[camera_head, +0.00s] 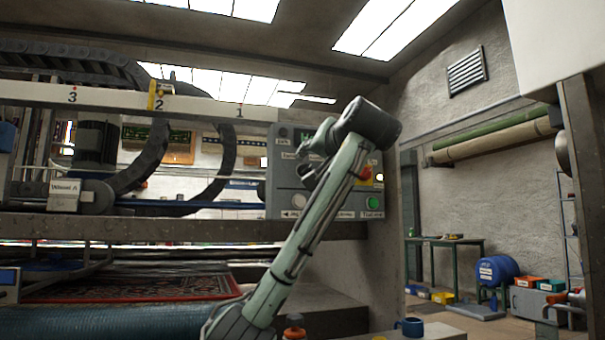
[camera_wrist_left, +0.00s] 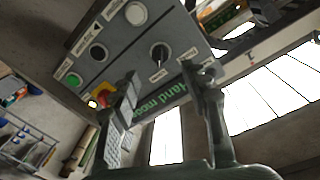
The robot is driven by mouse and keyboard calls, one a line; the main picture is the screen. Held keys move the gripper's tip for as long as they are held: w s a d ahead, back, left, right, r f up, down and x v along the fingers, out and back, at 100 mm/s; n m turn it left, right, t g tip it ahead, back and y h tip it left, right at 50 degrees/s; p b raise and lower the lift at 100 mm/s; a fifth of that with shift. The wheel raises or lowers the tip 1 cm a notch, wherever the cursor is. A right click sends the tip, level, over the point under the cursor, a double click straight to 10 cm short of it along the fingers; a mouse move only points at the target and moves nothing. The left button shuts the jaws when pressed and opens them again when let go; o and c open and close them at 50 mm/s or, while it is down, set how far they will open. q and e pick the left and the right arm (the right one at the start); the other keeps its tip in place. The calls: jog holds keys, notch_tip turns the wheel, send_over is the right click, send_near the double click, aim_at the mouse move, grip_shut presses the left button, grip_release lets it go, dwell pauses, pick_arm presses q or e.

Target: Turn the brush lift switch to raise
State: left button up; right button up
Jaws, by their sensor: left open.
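The grey control panel (camera_head: 277,180) stands in the middle of the head view, partly hidden by my left arm. It fills the upper left of the wrist view (camera_wrist_left: 118,58), tilted. A black rotary switch (camera_wrist_left: 159,52) with a pale pointer line sits on it between small white labels too blurred to read. I cannot tell surely that it is the brush lift switch. My left gripper (camera_wrist_left: 165,72) is open, its two fingertips on either side of this switch in the picture; contact cannot be told. It shows in front of the panel in the head view (camera_head: 310,148). My right gripper is not in view.
The panel also carries a second black knob (camera_wrist_left: 97,52), a white button (camera_wrist_left: 136,13), a green button (camera_wrist_left: 73,79) and a red-and-yellow stop button (camera_head: 366,175). A patterned rug (camera_head: 140,286) lies at lower left. A blue mug (camera_head: 410,327) stands in front.

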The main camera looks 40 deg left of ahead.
aim_at(307, 169)
pick_arm(q)
jog(key=x, duration=0.8)
jog(key=shift+r, duration=0.1)
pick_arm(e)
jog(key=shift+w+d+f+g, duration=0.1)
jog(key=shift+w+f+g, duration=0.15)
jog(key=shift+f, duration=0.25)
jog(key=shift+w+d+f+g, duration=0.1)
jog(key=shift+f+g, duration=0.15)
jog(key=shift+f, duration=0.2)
pick_arm(q)
jog(key=shift+c, duration=0.4)
grip_shut()
